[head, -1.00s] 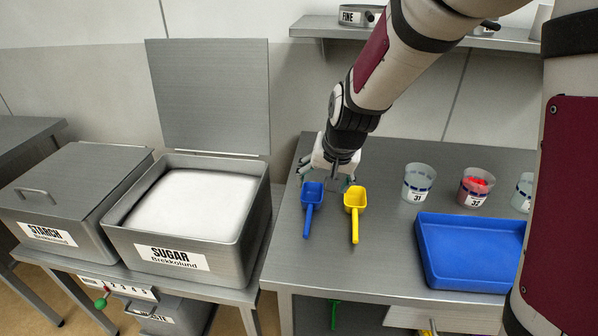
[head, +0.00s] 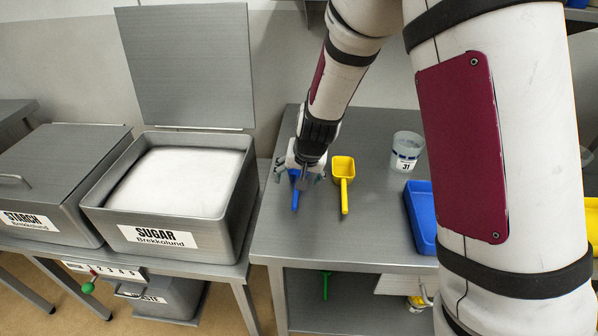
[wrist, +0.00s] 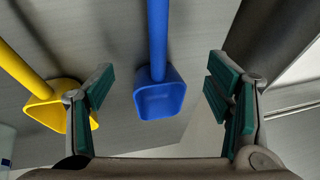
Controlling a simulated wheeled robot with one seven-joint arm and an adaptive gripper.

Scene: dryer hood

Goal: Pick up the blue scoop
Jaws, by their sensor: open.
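The blue scoop (head: 295,196) lies on the grey metal table, its handle toward the front edge. In the head view my gripper (head: 300,172) is above its bowl and hides most of it. In the wrist view the blue scoop (wrist: 159,95) shows between my open, green-padded fingers, with its bowl toward the gripper and its handle running away. Neither finger appears to touch it. The yellow scoop (head: 343,170) lies just to the right of the blue one; in the wrist view its bowl (wrist: 50,105) is beside and partly behind the left finger.
An open sugar bin (head: 165,236) stands left of the table, its lid upright. A lidded starch bin (head: 60,165) is farther left. A clear cup marked 31 (head: 406,150) and a blue tray (head: 420,215) stand to the right. My arm hides the table's right part.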

